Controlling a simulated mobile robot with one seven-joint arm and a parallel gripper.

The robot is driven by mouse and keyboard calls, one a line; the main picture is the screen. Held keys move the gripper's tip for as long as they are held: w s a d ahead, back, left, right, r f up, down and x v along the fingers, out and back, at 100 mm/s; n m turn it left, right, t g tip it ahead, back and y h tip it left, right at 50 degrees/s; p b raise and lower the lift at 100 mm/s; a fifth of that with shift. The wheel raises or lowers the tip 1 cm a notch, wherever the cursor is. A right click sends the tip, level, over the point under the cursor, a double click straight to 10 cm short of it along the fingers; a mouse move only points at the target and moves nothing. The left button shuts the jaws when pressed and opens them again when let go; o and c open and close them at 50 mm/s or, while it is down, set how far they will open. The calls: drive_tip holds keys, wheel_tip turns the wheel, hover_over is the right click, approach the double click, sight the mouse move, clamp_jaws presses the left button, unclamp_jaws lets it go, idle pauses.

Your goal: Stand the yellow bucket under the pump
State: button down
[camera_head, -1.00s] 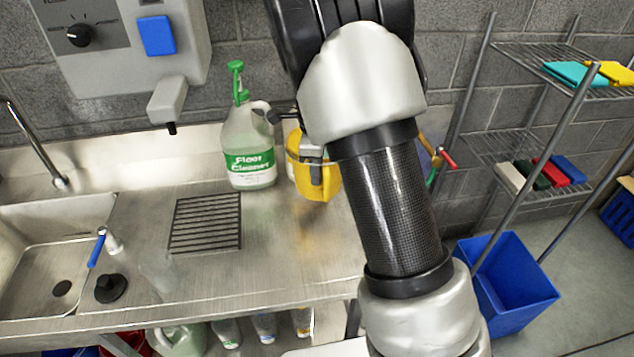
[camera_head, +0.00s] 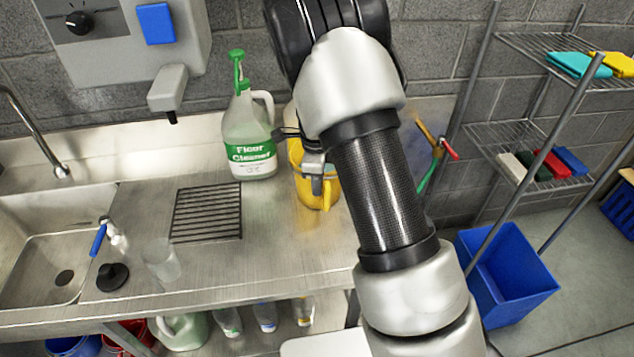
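The yellow bucket (camera_head: 309,190) is on the steel counter, right of the floor cleaner bottle (camera_head: 250,150), and my arm partly hides it. My gripper (camera_head: 317,178) is at the bucket's near upper side, its fingers pointing down. It overlaps the rim in the picture; whether the fingers are closed on it is not clear. A grey spout (camera_head: 168,92) sticks out of the wall dispenser above a dark slatted grate (camera_head: 206,213). The cleaner bottle also has a green pump head (camera_head: 237,68). The grate is bare.
A clear cup (camera_head: 161,262) stands front left of the grate, near a black plug (camera_head: 112,277). The sink (camera_head: 45,250) is at the left. A wire rack (camera_head: 530,150) and blue bin (camera_head: 505,275) are at the right. Counter between grate and bucket is clear.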

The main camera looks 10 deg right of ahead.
drive_tip(key=shift+w, duration=0.1)
drive_tip(key=c, duration=2)
unclamp_jaws()
drive_tip(key=shift+f, duration=0.1)
wheel_tip(320, 180, up, 12)
drive_tip(key=s, duration=0.2)
drive_tip(key=s+d+r+n+t+y, duration=0.1)
drive_tip(key=s+r+n+t+y, duration=0.1)
drive_tip(key=s+r+n, duration=0.95)
drive_tip(key=s+d+r+n+t, duration=0.1)
drive_tip(key=s+r+n, duration=0.1)
drive_tip(key=s+n, duration=0.3)
drive_tip(key=s+r+n+t+h, duration=0.1)
drive_tip(key=s+n, duration=0.4)
drive_tip(key=s, duration=0.5)
drive_tip(key=shift+d+r+h, duration=0.3)
drive_tip(key=shift+d+r, duration=0.1)
drive_tip(key=shift+r, duration=0.1)
